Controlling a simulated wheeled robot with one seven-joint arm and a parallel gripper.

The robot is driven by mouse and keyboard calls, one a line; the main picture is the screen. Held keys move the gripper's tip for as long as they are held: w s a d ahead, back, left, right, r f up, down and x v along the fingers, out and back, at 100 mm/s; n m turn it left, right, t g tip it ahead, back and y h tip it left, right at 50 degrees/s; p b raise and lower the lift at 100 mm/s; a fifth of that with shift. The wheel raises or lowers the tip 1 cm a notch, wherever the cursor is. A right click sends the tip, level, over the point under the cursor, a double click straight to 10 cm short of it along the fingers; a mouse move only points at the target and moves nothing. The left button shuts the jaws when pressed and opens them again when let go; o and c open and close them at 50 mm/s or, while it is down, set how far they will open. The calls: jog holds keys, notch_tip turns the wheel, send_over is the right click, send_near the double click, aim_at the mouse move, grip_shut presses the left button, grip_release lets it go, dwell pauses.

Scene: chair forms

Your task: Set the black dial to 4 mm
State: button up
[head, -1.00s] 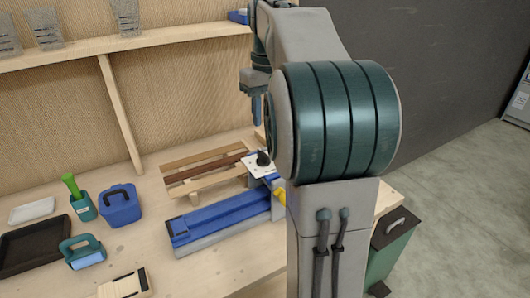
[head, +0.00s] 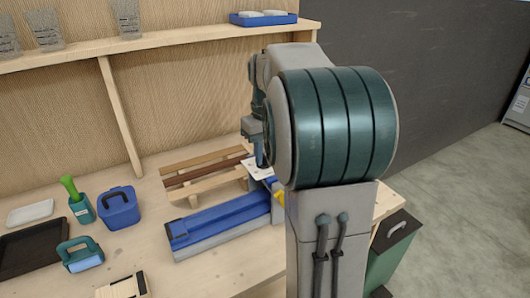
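The black dial is hidden in the current head view, behind my gripper and arm. The white plate (head: 256,172) that carries it shows in part, at the right end of the blue and grey machine (head: 222,220). My gripper (head: 261,160) points down right at the plate, where the dial sits. Its fingers are small and partly covered by my arm. I cannot tell whether they are open or shut, or whether they touch the dial. The dial's scale and setting cannot be read.
Wooden strips (head: 203,160) lie on a rack behind the machine. A blue caddy (head: 119,207), a teal cup (head: 82,208) and a roller tool (head: 80,255) stand to the left. A shelf (head: 180,39) with a blue tray (head: 263,19) runs above.

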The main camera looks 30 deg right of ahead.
grip_shut()
jog(key=shift+m+p, duration=0.3)
jog(key=shift+o, duration=1.8)
grip_release()
notch_tip(320, 180, up, 14)
jog(key=p, duration=0.1)
jog(key=shift+d, duration=0.2)
